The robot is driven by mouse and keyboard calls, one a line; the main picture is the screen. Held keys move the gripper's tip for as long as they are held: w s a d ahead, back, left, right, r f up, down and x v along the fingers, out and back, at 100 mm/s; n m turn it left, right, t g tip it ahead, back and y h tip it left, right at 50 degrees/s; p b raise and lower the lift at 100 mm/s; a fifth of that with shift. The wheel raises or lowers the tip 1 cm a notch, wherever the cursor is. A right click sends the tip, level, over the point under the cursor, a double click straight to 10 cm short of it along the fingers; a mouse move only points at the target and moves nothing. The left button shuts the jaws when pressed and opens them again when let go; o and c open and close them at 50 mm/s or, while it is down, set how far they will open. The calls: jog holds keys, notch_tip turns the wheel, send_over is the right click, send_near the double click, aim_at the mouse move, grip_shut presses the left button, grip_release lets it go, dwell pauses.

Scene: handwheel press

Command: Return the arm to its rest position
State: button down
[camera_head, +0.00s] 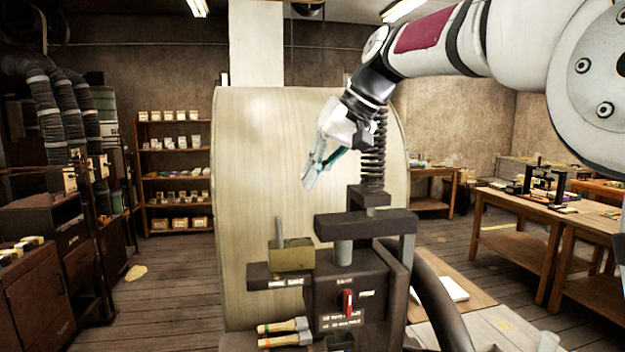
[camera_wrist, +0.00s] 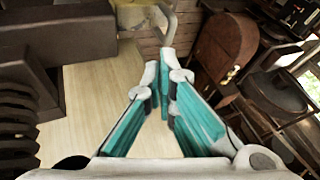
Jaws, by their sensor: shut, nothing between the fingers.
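My gripper (camera_head: 308,184) is in the air above and to the left of the press head in the head view, pointing down and left. Its fingers are together with nothing between them. The wrist view shows the closed fingertips (camera_wrist: 166,68) with teal inner pads. My arm reaches in from the upper right of the head view. The dark press (camera_head: 360,285) stands below it, with a coil spring (camera_head: 373,155) on top behind my wrist. The handwheel (camera_head: 440,300) shows partly at the press's right side.
A large pale cylinder (camera_head: 265,180) stands behind the press. A small olive block (camera_head: 291,256) sits on the press's left ledge, and wooden-handled tools (camera_head: 283,333) lie below. Shelves (camera_head: 174,180) stand at the back left. Workbenches (camera_head: 510,240) stand at the right. Floor at left is partly clear.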

jog(key=shift+s+d+r, duration=0.2)
jog(key=shift+d+r, duration=0.15)
jog(key=shift+r, duration=0.25)
